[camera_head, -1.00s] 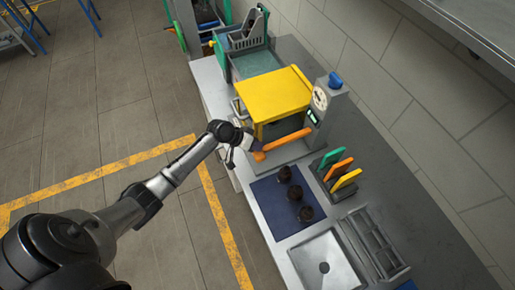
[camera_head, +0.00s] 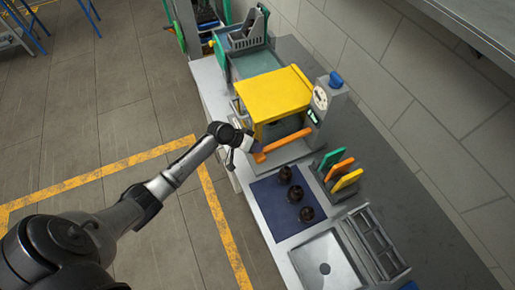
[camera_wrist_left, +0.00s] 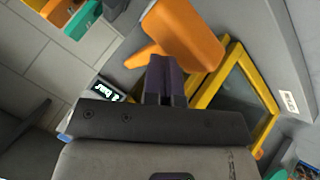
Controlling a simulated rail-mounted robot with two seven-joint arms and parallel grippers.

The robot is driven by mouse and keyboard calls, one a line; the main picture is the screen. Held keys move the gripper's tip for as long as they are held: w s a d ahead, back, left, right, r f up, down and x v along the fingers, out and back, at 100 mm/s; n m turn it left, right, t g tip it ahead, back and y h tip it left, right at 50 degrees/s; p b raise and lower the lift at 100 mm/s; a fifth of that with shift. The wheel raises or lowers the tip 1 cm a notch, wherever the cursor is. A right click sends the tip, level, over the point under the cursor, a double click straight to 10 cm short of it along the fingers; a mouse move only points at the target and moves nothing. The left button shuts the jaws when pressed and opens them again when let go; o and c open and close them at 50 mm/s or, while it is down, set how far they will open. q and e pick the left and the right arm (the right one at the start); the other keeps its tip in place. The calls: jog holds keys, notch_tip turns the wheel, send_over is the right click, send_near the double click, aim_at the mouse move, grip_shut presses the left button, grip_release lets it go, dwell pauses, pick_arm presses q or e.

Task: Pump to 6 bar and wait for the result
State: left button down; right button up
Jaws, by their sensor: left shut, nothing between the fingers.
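The yellow test box (camera_head: 275,95) stands on the bench with an orange pump lever (camera_head: 285,144) along its front. A round dial gauge (camera_head: 320,98) and a small lit display (camera_head: 312,116) sit on the grey post at its right. In the left wrist view the display (camera_wrist_left: 109,90) shows a reading ending in "bar", the digit too small to read surely. My left gripper (camera_head: 252,145) is shut and empty at the lever's near end. In the wrist view its fingers (camera_wrist_left: 166,80) lie close to the orange lever (camera_wrist_left: 185,35); contact cannot be told. My right gripper is out of view.
Several dark amber bottles (camera_head: 285,174) stand on a blue mat (camera_head: 270,205). Green, orange and yellow tags (camera_head: 340,169) stand in a rack at the right. A metal sink tray (camera_head: 325,265) lies at the front. Open floor is left of the bench.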

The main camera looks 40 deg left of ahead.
pick_arm(q)
jog(key=shift+f, duration=0.3)
jog(key=shift+f+b, duration=0.5)
dwell(0.4)
jog(key=shift+f+b, duration=0.35)
jog(key=shift+f, duration=0.1)
dwell(0.5)
jog(key=shift+r, duration=0.1)
dwell(0.5)
jog(key=shift+r+p, duration=0.85)
jog(key=shift+p, duration=0.05)
jog(key=shift+r+p, duration=1.15)
jog(key=shift+r, duration=0.1)
jog(key=shift+r+p, duration=0.9)
jog(key=shift+r, duration=0.1)
